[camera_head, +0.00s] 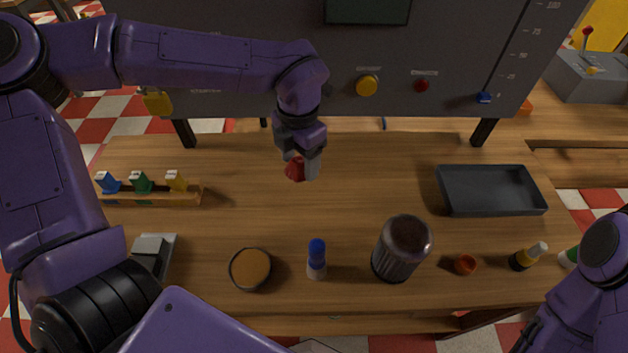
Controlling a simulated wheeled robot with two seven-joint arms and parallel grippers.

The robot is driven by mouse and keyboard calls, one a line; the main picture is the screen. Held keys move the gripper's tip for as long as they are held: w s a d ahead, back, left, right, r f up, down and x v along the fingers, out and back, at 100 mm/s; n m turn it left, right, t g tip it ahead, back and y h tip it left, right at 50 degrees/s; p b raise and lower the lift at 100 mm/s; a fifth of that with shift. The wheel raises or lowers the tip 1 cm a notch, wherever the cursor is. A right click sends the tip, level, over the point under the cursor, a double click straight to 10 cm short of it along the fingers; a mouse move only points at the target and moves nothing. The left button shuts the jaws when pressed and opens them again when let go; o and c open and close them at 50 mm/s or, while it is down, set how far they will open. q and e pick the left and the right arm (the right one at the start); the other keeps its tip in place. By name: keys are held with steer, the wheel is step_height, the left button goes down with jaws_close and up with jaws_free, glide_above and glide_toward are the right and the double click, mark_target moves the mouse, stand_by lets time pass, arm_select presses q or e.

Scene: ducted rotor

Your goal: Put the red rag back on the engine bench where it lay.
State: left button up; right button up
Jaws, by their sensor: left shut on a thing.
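The red rag (294,170) shows as a small red patch at the jaws of my left gripper (304,168). The gripper points down and is shut on the rag, over the middle rear of the wooden engine bench (370,175). Most of the rag is hidden by the fingers. I cannot tell whether it touches the bench top. My right arm comes in at the lower right corner. Its gripper is outside the picture.
A grey panel (440,60) stands along the back. A dark tray (490,190) lies right. A rack (150,195) with coloured pieces stands left. The bench middle is clear.

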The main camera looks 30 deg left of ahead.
mark_target(304, 198)
arm_select(q)
steer(key=shift+w+d+r, duration=0.1)
steer(key=shift+d+r, duration=0.1)
step_height(304, 198, down, 10)
steer(key=shift+d+r+p, duration=0.1)
steer(key=shift+r+p, duration=0.15)
steer(key=shift+p, duration=0.15)
steer(key=shift+s, duration=0.25)
steer(key=o, duration=0.9)
steer(key=shift+w+f, duration=0.1)
steer(key=shift+o, duration=0.2)
step_height(304, 198, up, 12)
steer(key=shift+r+b, duration=0.1)
steer(key=shift+b, duration=0.4)
